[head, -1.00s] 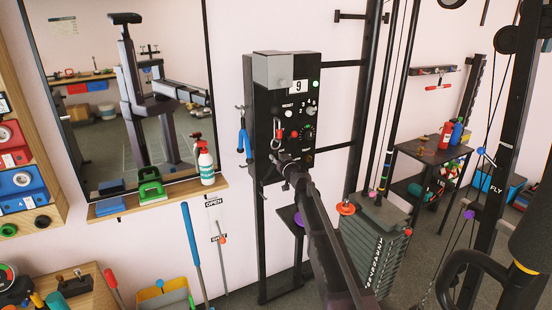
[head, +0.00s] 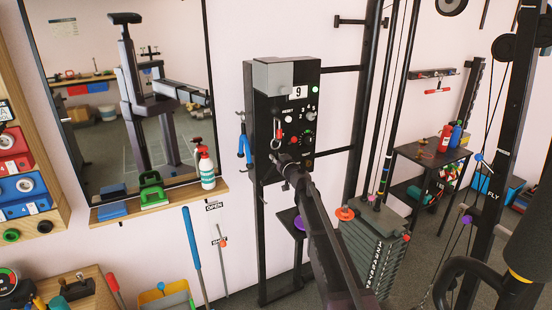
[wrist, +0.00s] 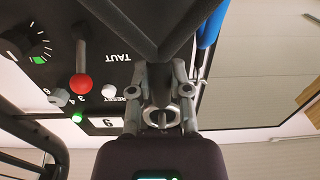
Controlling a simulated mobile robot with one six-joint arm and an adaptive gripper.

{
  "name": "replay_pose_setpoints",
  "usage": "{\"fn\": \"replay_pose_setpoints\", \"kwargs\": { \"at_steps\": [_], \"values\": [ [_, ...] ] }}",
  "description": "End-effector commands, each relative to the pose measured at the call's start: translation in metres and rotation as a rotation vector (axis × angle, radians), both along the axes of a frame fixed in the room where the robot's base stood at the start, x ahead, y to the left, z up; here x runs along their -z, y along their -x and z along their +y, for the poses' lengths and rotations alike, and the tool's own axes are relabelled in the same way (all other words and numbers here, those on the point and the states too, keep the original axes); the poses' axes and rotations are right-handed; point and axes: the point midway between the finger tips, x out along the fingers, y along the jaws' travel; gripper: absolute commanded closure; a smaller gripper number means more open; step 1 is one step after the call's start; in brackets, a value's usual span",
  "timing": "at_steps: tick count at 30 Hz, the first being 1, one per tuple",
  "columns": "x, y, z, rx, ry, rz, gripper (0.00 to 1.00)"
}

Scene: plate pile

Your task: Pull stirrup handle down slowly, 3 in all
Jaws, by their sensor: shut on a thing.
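The stirrup handle shows in the wrist view as a dark V-shaped frame (wrist: 165,32) whose arms meet between my fingers. My gripper (wrist: 160,88) is shut on it, with a bright metal ring (wrist: 160,115) just behind the fingertips. In the head view my gripper (head: 283,160) is at the lower front of a black control box (head: 262,90), close under a hanging metal clip (head: 276,142). My arm hides most of the handle there. The box display (head: 297,92) reads 9, and a green lamp (head: 315,89) is lit.
A red-knobbed lever (wrist: 82,84) and a dial (wrist: 25,45) sit beside my gripper on the panel. A blue-handled tool (head: 244,145) hangs left of the box. A weight stack (head: 370,250) stands at the right, and a shelf with a spray bottle (head: 205,168) at the left.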

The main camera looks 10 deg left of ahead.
Motion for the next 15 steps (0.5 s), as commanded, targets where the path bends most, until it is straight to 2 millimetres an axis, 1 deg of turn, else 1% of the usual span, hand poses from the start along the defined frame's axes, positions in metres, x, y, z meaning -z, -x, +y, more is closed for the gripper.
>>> {"fn": "replay_pose_setpoints", "kwargs": {
  "at_steps": [9, 15],
  "values": [
    [-0.019, 0.0, 0.0, 0.0, 0.002, 0.0, 1.0],
    [-0.022, 0.0, 0.0, 0.0, 0.002, 0.0, 1.0]
  ]
}}
